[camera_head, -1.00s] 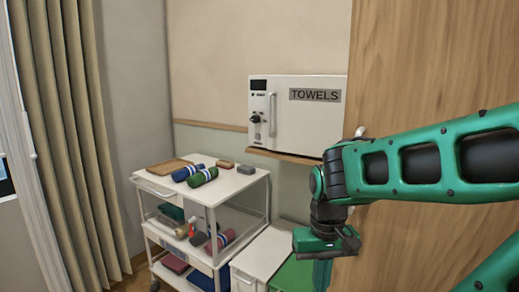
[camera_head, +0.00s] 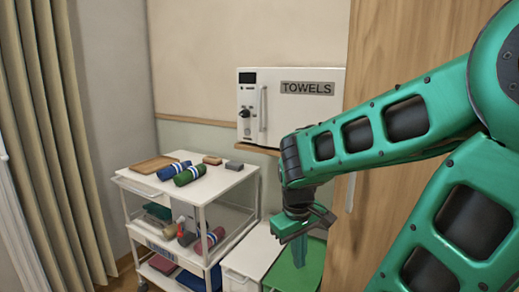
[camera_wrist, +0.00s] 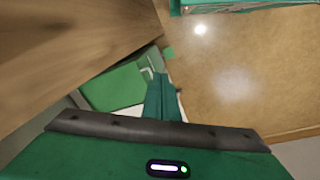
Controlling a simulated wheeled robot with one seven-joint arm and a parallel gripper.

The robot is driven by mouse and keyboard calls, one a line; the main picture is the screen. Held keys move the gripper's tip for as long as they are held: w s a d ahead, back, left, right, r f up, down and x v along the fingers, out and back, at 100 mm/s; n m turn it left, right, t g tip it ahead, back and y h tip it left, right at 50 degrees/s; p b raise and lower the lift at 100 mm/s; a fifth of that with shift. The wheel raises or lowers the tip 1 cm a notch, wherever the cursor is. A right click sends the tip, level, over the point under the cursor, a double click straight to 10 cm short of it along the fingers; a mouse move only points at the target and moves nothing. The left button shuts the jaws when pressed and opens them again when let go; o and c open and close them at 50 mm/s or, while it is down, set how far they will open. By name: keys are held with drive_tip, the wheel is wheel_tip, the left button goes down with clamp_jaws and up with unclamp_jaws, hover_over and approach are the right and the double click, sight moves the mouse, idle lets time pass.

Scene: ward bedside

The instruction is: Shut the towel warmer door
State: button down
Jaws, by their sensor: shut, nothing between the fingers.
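The towel warmer (camera_head: 250,92) is a white box on a wall shelf, with a dark display and a knob on its left panel. Its white door (camera_head: 300,112) carries a TOWELS label and a vertical handle at the left edge. The door looks flush or nearly so; I cannot tell whether a small gap remains. My arm and the wooden panel hide its lower right part. My gripper (camera_head: 301,258) points down, below and in front of the warmer, apart from it. Its green fingers are together and empty in the wrist view (camera_wrist: 162,98).
A white trolley (camera_head: 222,186) with rolled towels and small boxes stands at the left. A low white cabinet (camera_head: 250,262) and a green surface (camera_head: 292,276) lie below my gripper. A tall wooden panel (camera_head: 352,235) stands close on the right. A curtain (camera_head: 50,120) hangs far left.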

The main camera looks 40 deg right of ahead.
drive_tip(key=w+d+n+h, duration=0.4)
drive_tip(key=w+d+n, duration=0.3)
drive_tip(key=w, duration=0.2)
drive_tip(key=n+t+h, duration=0.7)
drive_tip(key=n+h, duration=0.4)
drive_tip(key=n, duration=0.7)
approach(265, 144)
drive_tip(key=x, duration=0.6)
drive_tip(key=shift+s+d+r, duration=0.1)
drive_tip(key=shift+d+r, duration=0.05)
drive_tip(key=shift+d, duration=0.25)
drive_tip(key=shift+a, duration=0.1)
